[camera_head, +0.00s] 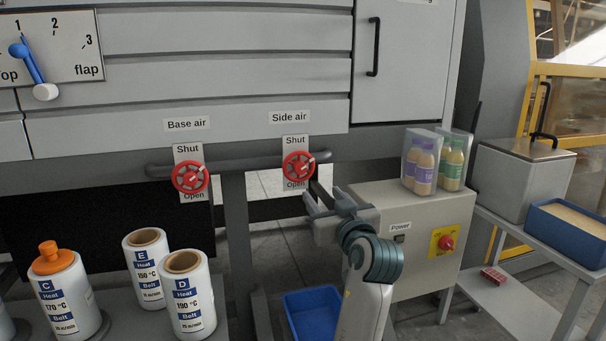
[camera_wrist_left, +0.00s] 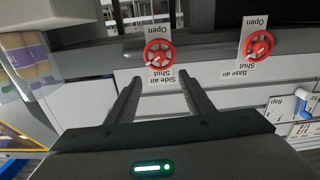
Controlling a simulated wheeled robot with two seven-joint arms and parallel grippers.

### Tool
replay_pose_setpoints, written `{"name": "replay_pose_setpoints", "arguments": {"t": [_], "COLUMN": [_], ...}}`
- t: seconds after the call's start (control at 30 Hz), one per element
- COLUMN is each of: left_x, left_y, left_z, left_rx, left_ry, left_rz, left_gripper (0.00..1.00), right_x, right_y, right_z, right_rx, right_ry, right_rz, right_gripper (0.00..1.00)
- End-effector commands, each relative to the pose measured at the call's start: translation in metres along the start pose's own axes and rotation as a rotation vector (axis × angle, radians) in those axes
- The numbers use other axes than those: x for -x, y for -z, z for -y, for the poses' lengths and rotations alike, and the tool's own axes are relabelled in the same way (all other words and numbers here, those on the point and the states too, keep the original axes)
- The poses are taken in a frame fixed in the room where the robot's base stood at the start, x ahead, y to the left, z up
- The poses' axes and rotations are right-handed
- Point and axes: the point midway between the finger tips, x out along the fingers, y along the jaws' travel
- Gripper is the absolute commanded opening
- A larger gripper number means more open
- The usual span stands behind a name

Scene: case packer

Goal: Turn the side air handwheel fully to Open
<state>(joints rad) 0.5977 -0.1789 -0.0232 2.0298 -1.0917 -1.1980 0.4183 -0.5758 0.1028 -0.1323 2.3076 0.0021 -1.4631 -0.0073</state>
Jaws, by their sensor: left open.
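The side air handwheel (camera_head: 298,165) is a red wheel on a pipe, on a white plate with Shut above and Open below. A pale mark on it points right and slightly up, between the two words. It also shows in the left wrist view (camera_wrist_left: 158,52), upside down, just beyond and between the fingertips. My left gripper (camera_head: 315,194) is open and empty, a little below and right of the wheel, apparently not touching it. Its two dark fingers (camera_wrist_left: 159,80) point at the wheel in the wrist view. My right gripper is not in view.
The similar base air handwheel (camera_head: 190,177) is close by on the left, on the same pipe (camera_head: 240,164). A grey power cabinet (camera_head: 425,215) with bottles on top stands right of my gripper. Labelled canisters (camera_head: 148,266) stand lower left. A blue bin (camera_head: 312,310) is below.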

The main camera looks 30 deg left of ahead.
Motion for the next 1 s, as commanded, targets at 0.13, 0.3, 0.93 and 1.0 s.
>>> {"name": "replay_pose_setpoints", "arguments": {"t": [0.13,0.3,0.93,1.0], "left_x": [-0.004,-0.018,-0.125,-0.137], "left_y": [0.0,0.001,0.001,0.0], "left_z": [-0.001,0.0,0.0,-0.001], "left_rx": [-0.002,-0.004,-0.005,-0.005], "left_ry": [-0.001,0.001,0.001,0.0], "left_rz": [0.0,-0.002,-0.001,0.0], "left_gripper": [0.48,0.48,0.48,0.48], "right_x": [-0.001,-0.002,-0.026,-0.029], "right_y": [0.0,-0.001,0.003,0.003], "right_z": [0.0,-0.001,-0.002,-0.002], "right_rx": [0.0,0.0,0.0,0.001], "right_ry": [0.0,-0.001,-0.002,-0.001], "right_rz": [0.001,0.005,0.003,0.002], "right_gripper": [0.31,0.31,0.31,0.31]}}
